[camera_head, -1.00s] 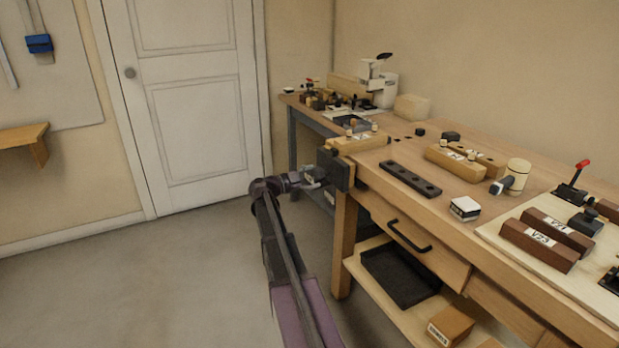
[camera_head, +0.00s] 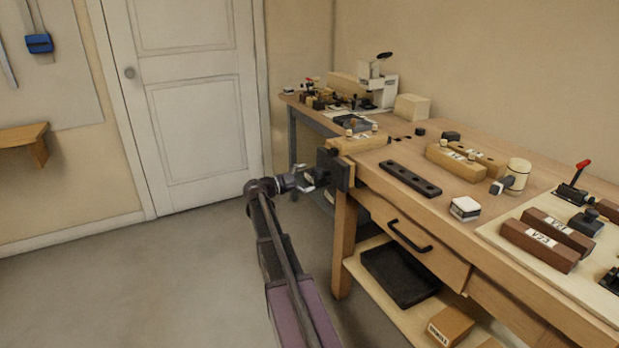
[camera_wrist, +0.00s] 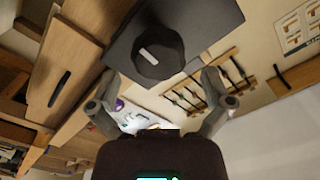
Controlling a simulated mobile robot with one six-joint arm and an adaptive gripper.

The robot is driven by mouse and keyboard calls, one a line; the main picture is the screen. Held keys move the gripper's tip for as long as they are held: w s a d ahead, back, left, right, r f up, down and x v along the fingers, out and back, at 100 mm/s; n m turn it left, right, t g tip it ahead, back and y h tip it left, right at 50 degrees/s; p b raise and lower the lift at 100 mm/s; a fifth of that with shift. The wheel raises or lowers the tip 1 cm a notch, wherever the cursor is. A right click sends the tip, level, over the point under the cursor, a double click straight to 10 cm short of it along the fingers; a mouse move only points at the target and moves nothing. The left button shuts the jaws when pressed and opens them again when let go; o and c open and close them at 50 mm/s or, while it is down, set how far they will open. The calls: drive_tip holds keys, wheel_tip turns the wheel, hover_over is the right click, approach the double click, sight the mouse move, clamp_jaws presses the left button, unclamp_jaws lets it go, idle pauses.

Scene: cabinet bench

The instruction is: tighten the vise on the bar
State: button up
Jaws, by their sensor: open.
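The vise (camera_head: 341,172) is a dark plate at the near left corner of the bench, with a dark round knob on its outer face. In the wrist view the knob (camera_wrist: 158,60) carries a white mark, and the dark plate (camera_wrist: 208,18) is behind it. My gripper (camera_head: 311,180) is open just left of the vise. In the wrist view its two fingers (camera_wrist: 160,80) are spread on either side below the knob, apart from it. A light wooden piece (camera_head: 362,144) with a label lies on the bench behind the plate. I cannot tell whether it is the bar.
A black strip with holes (camera_head: 410,179), wooden blocks (camera_head: 455,163), a mallet (camera_head: 517,172) and a labelled white box (camera_head: 465,208) stand on the bench. A drawer (camera_head: 415,243) is below the top. The floor (camera_head: 170,275) left of the bench is clear.

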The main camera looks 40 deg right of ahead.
drive_tip(key=shift+v, duration=2.65)
drive_tip(key=shift+s+a+f, duration=0.1)
drive_tip(key=s+a+f+n+t+y, duration=0.2)
drive_tip(key=s+a+f+n+y, duration=0.15)
drive_tip(key=a+f+n, duration=0.45)
drive_tip(key=s+a+f+n+t+y, duration=0.1)
drive_tip(key=s+a+f+n+y, duration=0.35)
drive_tip(key=a, duration=0.65)
drive_tip(key=s+a+f+n+y, duration=0.2)
drive_tip(key=s+a+n+y, duration=0.1)
drive_tip(key=a+n, duration=0.2)
drive_tip(key=s+a+f+n+t+y, duration=0.1)
drive_tip(key=s+a+f+n+y, duration=0.1)
drive_tip(key=a+n, duration=0.4)
drive_tip(key=s+a+f+n+y, duration=0.2)
drive_tip(key=s+a+n+y, duration=0.2)
drive_tip(key=a, duration=0.8)
drive_tip(key=shift+a+n, duration=0.2)
drive_tip(key=shift+n, duration=0.65)
